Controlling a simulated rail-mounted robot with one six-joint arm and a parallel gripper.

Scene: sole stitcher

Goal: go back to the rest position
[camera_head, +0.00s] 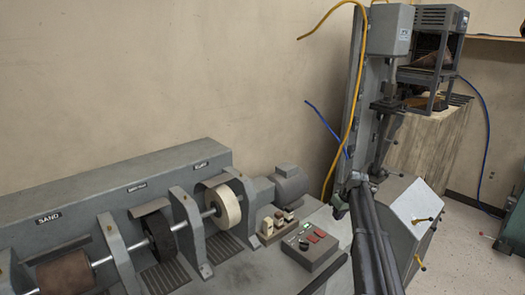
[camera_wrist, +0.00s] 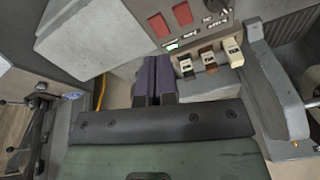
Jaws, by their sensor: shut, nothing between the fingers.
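My gripper (camera_wrist: 153,68) shows in the wrist view as two dark purple fingers lying side by side, shut with nothing between them. In the head view my gripper (camera_head: 340,206) is small and partly hidden at the upper end of my dark arm, right of the control box (camera_head: 314,248). In the wrist view the control box (camera_wrist: 135,25) lies beyond the fingertips. I cannot tell how far the fingers are from it. The tall grey stitching machine (camera_head: 352,95) stands behind my arm.
Left is a grey finishing bench (camera_head: 130,168) with a sanding drum (camera_head: 66,273), black brush (camera_head: 160,235) and pale buffing wheel (camera_head: 224,206) on a shaft. A grey cabinet (camera_head: 412,208) with levers stands right. Floor (camera_head: 465,255) is clear at lower right.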

